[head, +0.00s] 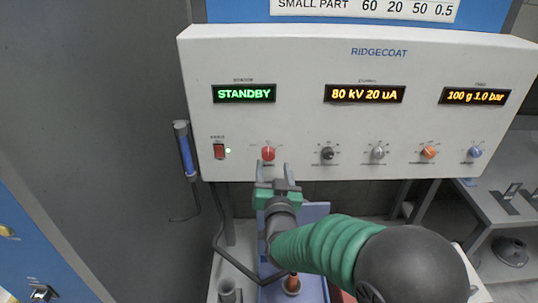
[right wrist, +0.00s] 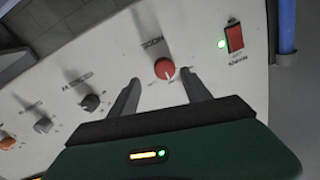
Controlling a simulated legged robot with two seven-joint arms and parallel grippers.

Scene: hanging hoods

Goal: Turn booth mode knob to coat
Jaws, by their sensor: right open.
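The booth mode knob appears to be the red knob (head: 268,153) at the left of the white control panel's (head: 290,80) lower row. The green display (head: 244,93) above it reads STANDBY. My right gripper (head: 271,170) is open and empty just below the red knob. In the right wrist view the red knob (right wrist: 165,69) lies between the tips of my open right gripper (right wrist: 163,84), and I see no contact. The knob's white pointer mark shows there, but its small labels are too blurred to read. My left gripper is not in view.
A red rocker switch (head: 219,151) with a green light sits left of the knob. A black knob (head: 328,153), a grey knob (head: 378,152), an orange knob (head: 429,152) and a blue knob (head: 475,151) follow to the right. A blue-handled tool (head: 186,153) hangs at the panel's left edge.

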